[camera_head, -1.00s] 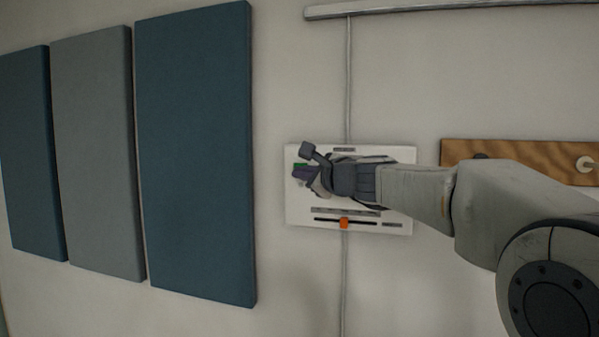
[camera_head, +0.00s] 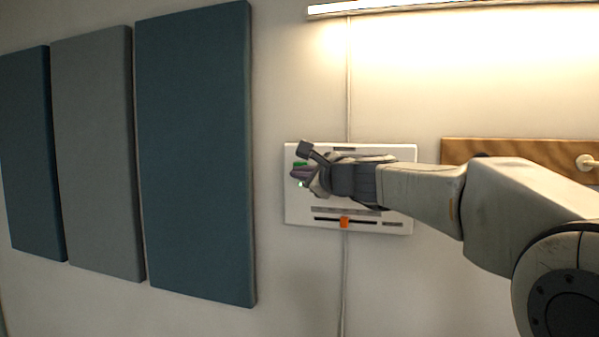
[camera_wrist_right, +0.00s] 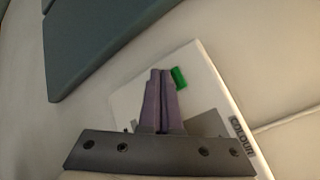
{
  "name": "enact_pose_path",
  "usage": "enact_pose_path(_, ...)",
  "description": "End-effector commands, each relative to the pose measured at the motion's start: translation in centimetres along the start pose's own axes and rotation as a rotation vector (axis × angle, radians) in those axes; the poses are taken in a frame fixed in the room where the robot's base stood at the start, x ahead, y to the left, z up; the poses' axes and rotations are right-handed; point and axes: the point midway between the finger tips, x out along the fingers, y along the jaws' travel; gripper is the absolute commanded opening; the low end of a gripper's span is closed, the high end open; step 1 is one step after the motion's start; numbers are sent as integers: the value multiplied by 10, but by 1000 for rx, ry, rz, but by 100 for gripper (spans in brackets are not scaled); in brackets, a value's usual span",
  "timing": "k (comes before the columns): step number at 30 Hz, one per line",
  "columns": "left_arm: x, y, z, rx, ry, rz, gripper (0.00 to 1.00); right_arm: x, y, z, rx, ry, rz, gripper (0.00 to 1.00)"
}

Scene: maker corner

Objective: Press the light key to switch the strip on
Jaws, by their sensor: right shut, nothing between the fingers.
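A white control panel (camera_head: 400,222) is mounted on the wall, with an orange slider knob (camera_head: 344,222) near its lower edge. A green key (camera_head: 299,165) shows at its left side, and also in the right wrist view (camera_wrist_right: 179,77), just beside the fingertips. The light strip (camera_head: 450,6) above is lit. My right gripper (camera_head: 299,173) is shut and empty in front of the panel's left part; its purple fingers (camera_wrist_right: 160,95) lie together in the wrist view. Whether the tips touch the panel I cannot tell. The gripper hides the panel's middle. My left gripper is out of view.
Blue and grey wall panels (camera_head: 195,150) stand out from the wall at the left. A wooden rail (camera_head: 520,152) with a round peg (camera_head: 585,162) is behind my right arm. A cable (camera_head: 346,90) runs between strip and panel.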

Motion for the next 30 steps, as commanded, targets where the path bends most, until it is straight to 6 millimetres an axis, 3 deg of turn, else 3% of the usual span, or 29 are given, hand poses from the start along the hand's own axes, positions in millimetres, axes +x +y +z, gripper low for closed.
enact_pose_path(15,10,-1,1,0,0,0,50,-35,26,26,-1,-2,0,0)
enact_pose_path(27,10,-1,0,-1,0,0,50,-39,29,28,-1,0,1,0)
enact_pose_path(30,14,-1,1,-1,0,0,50,-40,44,26,-42,-3,32,0)
